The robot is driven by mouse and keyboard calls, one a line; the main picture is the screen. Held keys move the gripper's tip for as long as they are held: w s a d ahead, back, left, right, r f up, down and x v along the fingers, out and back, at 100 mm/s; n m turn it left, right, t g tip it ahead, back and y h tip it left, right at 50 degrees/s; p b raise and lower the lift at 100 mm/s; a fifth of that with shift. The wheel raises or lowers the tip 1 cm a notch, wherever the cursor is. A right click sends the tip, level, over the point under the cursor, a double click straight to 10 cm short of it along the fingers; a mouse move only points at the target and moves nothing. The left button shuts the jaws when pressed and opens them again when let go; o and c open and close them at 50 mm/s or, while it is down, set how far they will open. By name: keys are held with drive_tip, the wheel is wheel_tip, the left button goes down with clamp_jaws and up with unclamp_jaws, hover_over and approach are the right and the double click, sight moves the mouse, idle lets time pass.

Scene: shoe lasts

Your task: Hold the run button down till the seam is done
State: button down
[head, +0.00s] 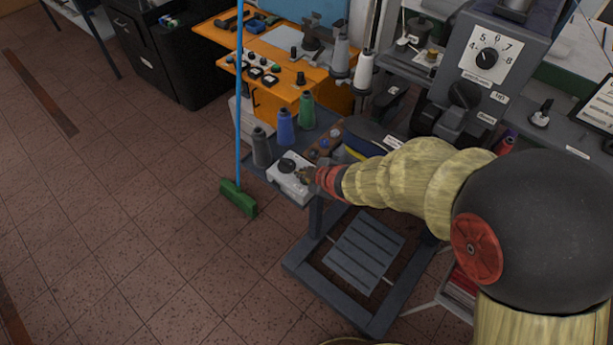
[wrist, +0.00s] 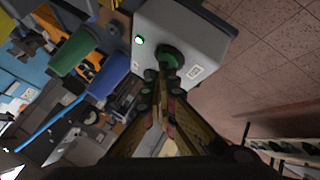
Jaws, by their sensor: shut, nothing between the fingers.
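The run button is a dark green round button (wrist: 172,56) on a pale grey control box (wrist: 205,35). The seam is not distinguishable.
Grey (head: 261,148), blue (head: 286,127) and green (head: 307,111) thread cones stand behind the box. The tiled floor at left is open.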

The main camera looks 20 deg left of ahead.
drive_tip(key=shift+r+p, duration=1)
drive_tip(key=shift+p, duration=0.05)
wheel_tip(320, 180, up, 5)
drive_tip(key=p, duration=0.5)
idle(2.4)
wheel_tip(320, 180, up, 4)
drive_tip(key=p, duration=0.5)
drive_tip(key=shift+f, duration=0.15)
drive_tip(key=shift+f, duration=0.2)
